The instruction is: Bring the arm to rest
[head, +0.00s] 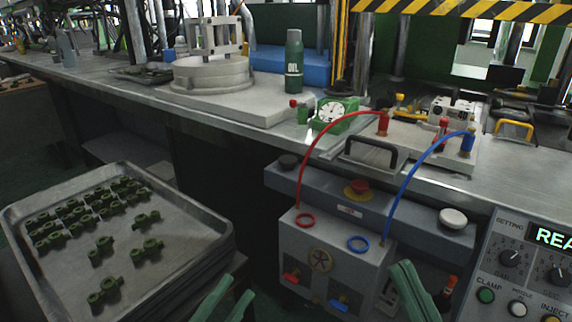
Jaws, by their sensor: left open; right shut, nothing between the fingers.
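My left gripper (235,288) shows at the bottom edge as two green fingers standing apart, open and empty, right of the tray. My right gripper (408,274) shows at the bottom, right of the grey valve box, with its green fingers together and nothing between them. Most of both arms is out of view. Neither gripper appears to touch anything, though their lower parts are cut off by the frame.
A metal tray (196,259) of green wax parts stands at the left. A grey valve box (330,262) with red and blue hoses is in front of the bench (240,128). An oil bottle (294,62) and green gauge (336,115) stand on it. A control panel (530,245) is at right.

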